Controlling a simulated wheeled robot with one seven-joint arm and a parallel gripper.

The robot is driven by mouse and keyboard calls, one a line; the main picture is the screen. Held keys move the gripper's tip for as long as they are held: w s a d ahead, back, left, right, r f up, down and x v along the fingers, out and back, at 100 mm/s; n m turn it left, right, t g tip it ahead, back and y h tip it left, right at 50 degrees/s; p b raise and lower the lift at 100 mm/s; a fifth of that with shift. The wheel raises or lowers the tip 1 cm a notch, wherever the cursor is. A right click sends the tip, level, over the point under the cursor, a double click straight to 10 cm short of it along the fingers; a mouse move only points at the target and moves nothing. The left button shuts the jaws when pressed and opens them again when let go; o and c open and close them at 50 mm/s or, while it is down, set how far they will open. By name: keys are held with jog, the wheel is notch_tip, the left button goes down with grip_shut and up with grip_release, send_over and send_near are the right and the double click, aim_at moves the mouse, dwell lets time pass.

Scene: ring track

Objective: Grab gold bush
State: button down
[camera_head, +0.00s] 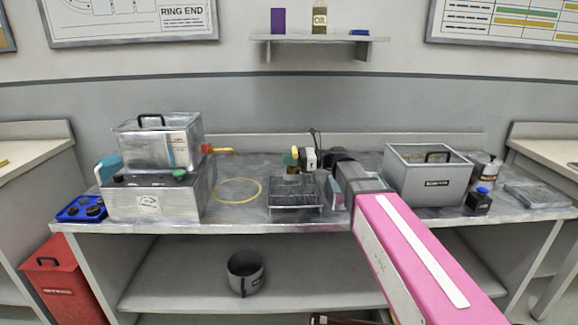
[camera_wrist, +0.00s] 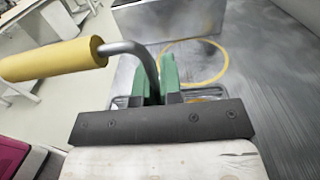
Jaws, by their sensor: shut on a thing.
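My gripper (camera_head: 290,160) is above the wire rack (camera_head: 295,194) in the middle of the bench. Its green fingers (camera_wrist: 160,82) are shut on a bent grey rod (camera_wrist: 143,56) with a yellow handle (camera_wrist: 52,60). The handle sticks out to the left in the wrist view, and its end shows in the head view (camera_head: 296,150). A small brown-gold piece (camera_head: 293,171) shows just under the fingers; I cannot tell whether it is the gold bush. In the wrist view a bit of gold (camera_wrist: 203,98) shows beside the right finger, mostly hidden by the black gripper body.
A grey machine (camera_head: 150,203) with a metal tank stands at the left. A flat yellow ring (camera_head: 239,201) lies beside it. A grey bin (camera_head: 430,187), a dark bottle with blue cap (camera_head: 479,202) and a metal tray (camera_head: 537,196) stand at the right.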

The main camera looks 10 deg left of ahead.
jog(key=shift+r, duration=0.9)
jog(key=s+a+r, duration=0.6)
jog(key=a+r, duration=0.1)
jog(key=a, duration=0.2)
jog(key=shift+s+a, duration=0.3)
